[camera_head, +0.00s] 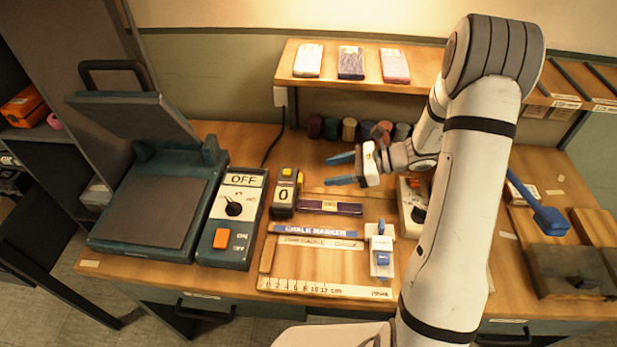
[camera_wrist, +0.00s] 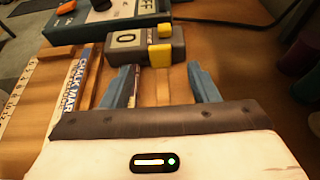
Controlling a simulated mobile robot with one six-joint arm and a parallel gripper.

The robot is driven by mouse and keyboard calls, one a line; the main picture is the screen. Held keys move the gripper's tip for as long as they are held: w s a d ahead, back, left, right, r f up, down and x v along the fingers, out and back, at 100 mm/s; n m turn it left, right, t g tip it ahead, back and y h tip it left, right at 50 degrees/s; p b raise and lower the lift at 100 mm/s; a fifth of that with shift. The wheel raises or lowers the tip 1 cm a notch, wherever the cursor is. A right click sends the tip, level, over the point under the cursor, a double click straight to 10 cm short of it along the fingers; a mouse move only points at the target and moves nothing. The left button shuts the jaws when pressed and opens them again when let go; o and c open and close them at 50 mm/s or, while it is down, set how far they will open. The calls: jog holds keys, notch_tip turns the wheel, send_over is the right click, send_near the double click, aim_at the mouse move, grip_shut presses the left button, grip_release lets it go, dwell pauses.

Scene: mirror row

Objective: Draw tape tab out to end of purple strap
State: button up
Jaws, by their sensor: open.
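The tape measure (camera_head: 285,196) is a dark grey case with yellow parts and a "0" window, standing on the bench. In the wrist view the case (camera_wrist: 128,45) lies ahead of my fingers, and a yellow piece (camera_wrist: 160,56), apparently the tab, is at its near right end. The purple strap (camera_head: 345,209) lies flat to the right of the case, with a tan label at its middle. In the wrist view my left finger hides most of the strap. My gripper (camera_head: 341,170) is open and empty, fingers pointing left, above and behind the strap, apart from tape and strap.
A switch box (camera_head: 230,220) marked OFF stands left of the tape. A chalk-marker strip (camera_head: 315,230), a ruler (camera_head: 325,288) and a blue-and-white slider (camera_head: 380,250) lie in front. Several coloured jars (camera_head: 349,129) stand behind, under a shelf (camera_head: 430,62).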

aim_at(301, 177)
jog(key=x, duration=0.7)
jog(key=shift+a+f+p, duration=0.1)
jog(key=shift+a+p, duration=0.2)
jog(key=shift+p, duration=0.05)
jog(key=shift+c, duration=0.4)
grip_shut()
